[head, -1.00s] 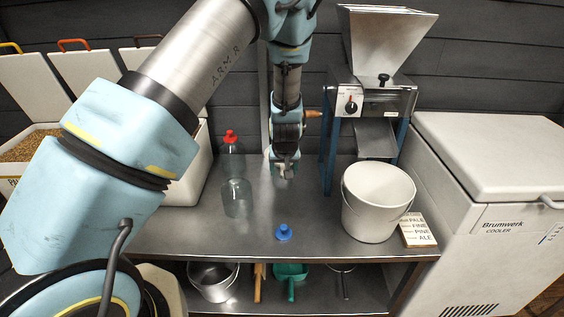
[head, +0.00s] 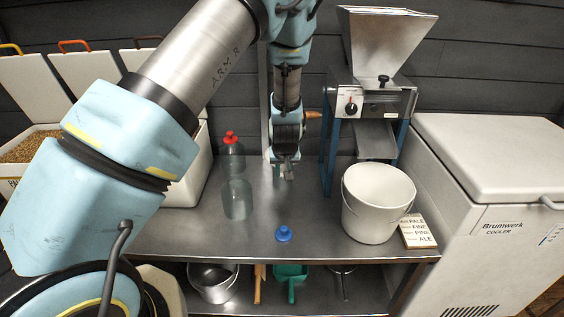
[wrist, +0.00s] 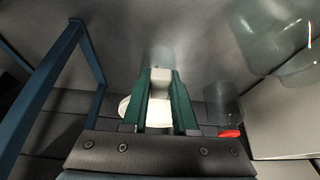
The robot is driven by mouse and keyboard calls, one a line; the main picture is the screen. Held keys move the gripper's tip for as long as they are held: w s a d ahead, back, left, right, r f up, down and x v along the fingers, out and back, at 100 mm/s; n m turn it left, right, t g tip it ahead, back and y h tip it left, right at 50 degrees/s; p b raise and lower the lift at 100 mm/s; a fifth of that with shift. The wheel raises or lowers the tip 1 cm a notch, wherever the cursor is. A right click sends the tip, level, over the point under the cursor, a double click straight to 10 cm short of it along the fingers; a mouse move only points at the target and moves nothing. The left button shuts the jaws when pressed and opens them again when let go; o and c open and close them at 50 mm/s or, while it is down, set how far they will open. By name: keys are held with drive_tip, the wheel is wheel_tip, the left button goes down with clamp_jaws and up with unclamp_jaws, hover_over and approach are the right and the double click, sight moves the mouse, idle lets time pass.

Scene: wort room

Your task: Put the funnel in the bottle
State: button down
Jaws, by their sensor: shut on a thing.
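My gripper (head: 286,174) hangs low over the back middle of the bench, fingers down. In the wrist view its green fingers (wrist: 160,100) are shut on a pale, rounded thing, which appears to be the funnel (wrist: 158,114). The fingers hide part of it, and in the head view it is barely seen. A clear, open-looking glass bottle (head: 237,200) stands left of and nearer than my gripper; glass also shows at the wrist view's upper right (wrist: 268,40). Behind it stands a bottle with a red stopper (head: 231,143), also in the wrist view (wrist: 222,108).
A blue stopper-like piece (head: 283,234) lies at the bench's front. A grain mill (head: 376,100) on blue legs stands right of my gripper, with a white bucket (head: 376,205) and a card (head: 418,231) in front. The bench middle (head: 265,215) is clear.

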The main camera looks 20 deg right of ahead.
drive_tip(key=shift+r, duration=0.1)
drive_tip(key=shift+r+p, duration=2.45)
drive_tip(key=shift+r, duration=0.5)
drive_tip(key=c, duration=1.3)
unclamp_jaws()
drive_tip(key=shift+c, duration=0.2)
clamp_jaws()
